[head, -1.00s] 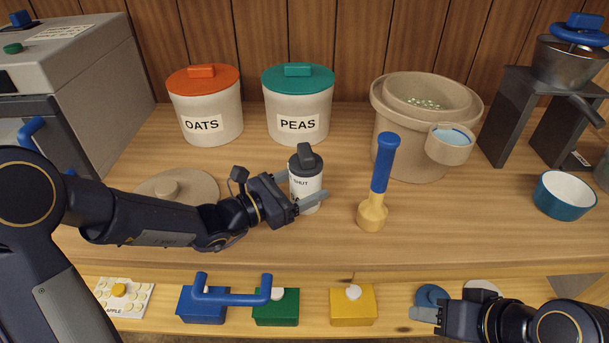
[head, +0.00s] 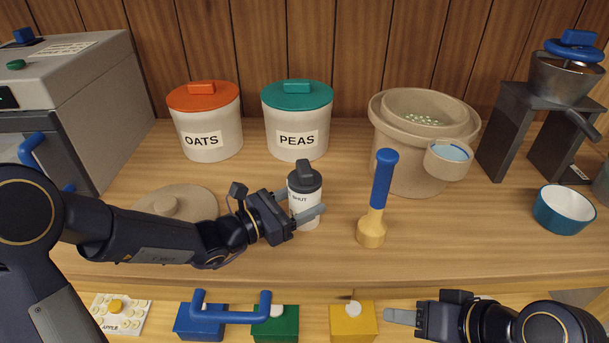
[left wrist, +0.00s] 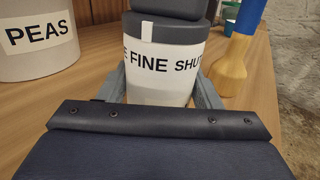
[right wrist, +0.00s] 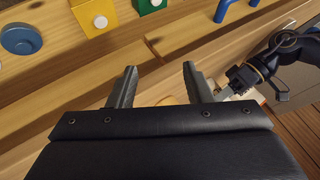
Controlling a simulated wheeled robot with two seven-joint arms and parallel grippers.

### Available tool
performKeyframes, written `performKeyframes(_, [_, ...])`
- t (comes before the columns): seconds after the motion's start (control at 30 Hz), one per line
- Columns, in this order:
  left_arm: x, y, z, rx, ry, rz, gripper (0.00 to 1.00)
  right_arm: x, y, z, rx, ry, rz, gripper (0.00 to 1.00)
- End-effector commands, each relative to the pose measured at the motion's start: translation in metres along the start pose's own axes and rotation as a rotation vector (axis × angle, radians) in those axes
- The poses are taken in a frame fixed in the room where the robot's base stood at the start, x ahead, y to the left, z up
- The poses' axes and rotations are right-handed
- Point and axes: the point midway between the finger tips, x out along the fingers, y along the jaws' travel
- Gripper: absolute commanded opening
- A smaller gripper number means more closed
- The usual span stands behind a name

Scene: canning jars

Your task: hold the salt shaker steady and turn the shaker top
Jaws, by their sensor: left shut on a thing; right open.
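The salt shaker (head: 304,205) stands upright on the wooden counter, with a white body and a dark grey top (head: 304,178) that has a raised grip. In the left wrist view its label (left wrist: 160,65) reads "FINE" and "SHUT", with more letters cut off at the left. My left gripper (head: 301,207) is shut on the white body, one finger on each side, below the top. My right gripper (head: 388,316) is open and empty, low at the front right, well away from the shaker. In the right wrist view its two fingers (right wrist: 160,86) are apart with nothing between them.
A blue and yellow pestle-like tool (head: 376,205) stands just right of the shaker. The PEAS jar (head: 297,118) and OATS jar (head: 205,120) are behind. A beige pot (head: 400,170) stands back right. A blue handle (head: 230,317) and coloured blocks line the front ledge.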

Motion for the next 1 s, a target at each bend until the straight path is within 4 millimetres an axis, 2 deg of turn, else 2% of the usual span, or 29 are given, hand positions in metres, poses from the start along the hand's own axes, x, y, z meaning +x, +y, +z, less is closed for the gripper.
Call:
performKeyframes(0.03, [0.0,0.0,0.0,0.0,0.0,0.0,0.13,0.009,-0.015,-0.003,-0.021,-0.012,-0.055,0.45])
performKeyframes(0.23, [0.0,0.0,0.0,0.0,0.0,0.0,0.13,0.043,-0.068,-0.013,-0.055,-0.021,-0.215,0.45])
performKeyframes(0.5, [0.0,0.0,0.0,0.0,0.0,0.0,0.13,0.088,-0.126,-0.005,-0.101,-0.017,-0.273,0.45])
performKeyframes(0.7, [0.0,0.0,0.0,0.0,0.0,0.0,0.13,0.117,-0.158,0.009,-0.172,0.044,-0.231,0.45])
performKeyframes(0.87, [0.0,0.0,0.0,0.0,0.0,0.0,0.13,0.131,-0.177,0.017,-0.26,0.146,-0.175,0.45])
performKeyframes(1.0, [0.0,0.0,0.0,0.0,0.0,0.0,0.13,0.133,-0.184,0.008,-0.358,0.333,-0.103,0.45])
